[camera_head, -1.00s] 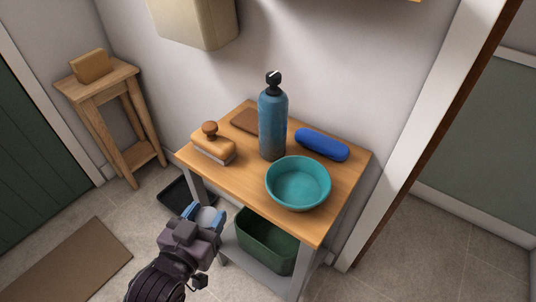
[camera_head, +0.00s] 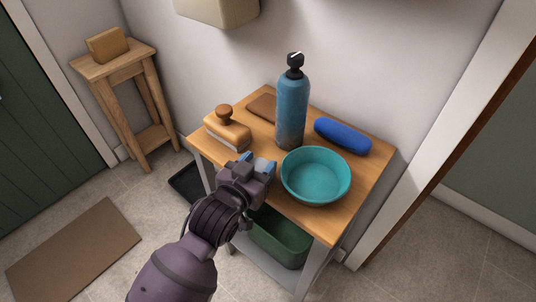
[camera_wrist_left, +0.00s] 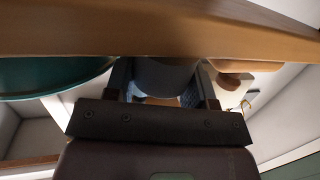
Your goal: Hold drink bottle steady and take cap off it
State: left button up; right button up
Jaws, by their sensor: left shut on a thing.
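The blue drink bottle (camera_head: 291,105) stands upright on the wooden bench, grey toward its base. Its black cap (camera_head: 295,64) is on top. My left gripper (camera_head: 258,164) is over the bench's front edge, in front of the bottle and apart from it in the head view. In the left wrist view a grey-blue rounded thing (camera_wrist_left: 165,75) lies between the fingers, and the gripper is shut on it. What that thing is I cannot tell. My right gripper is not in view.
The bench (camera_head: 350,185) also bears a teal bowl (camera_head: 316,176) right of the gripper, a wooden brush (camera_head: 228,133) at left, a blue case (camera_head: 342,136) and a brown flat piece (camera_head: 262,107). A green bin (camera_head: 280,240) is below. A side stand (camera_head: 115,64) is far left.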

aim_at(264, 159)
pick_arm(q)
jog(key=shift+w+d, duration=0.15)
jog(key=shift+w, duration=0.25)
jog(key=b+x, duration=0.1)
jog(key=x, duration=0.3)
jog(key=shift+f, duration=0.2)
jog(key=shift+s+f, duration=0.1)
jog(key=shift+f, duration=0.25)
jog(key=shift+r, duration=0.1)
jog(key=o, duration=0.6)
jog(key=shift+o, duration=0.6)
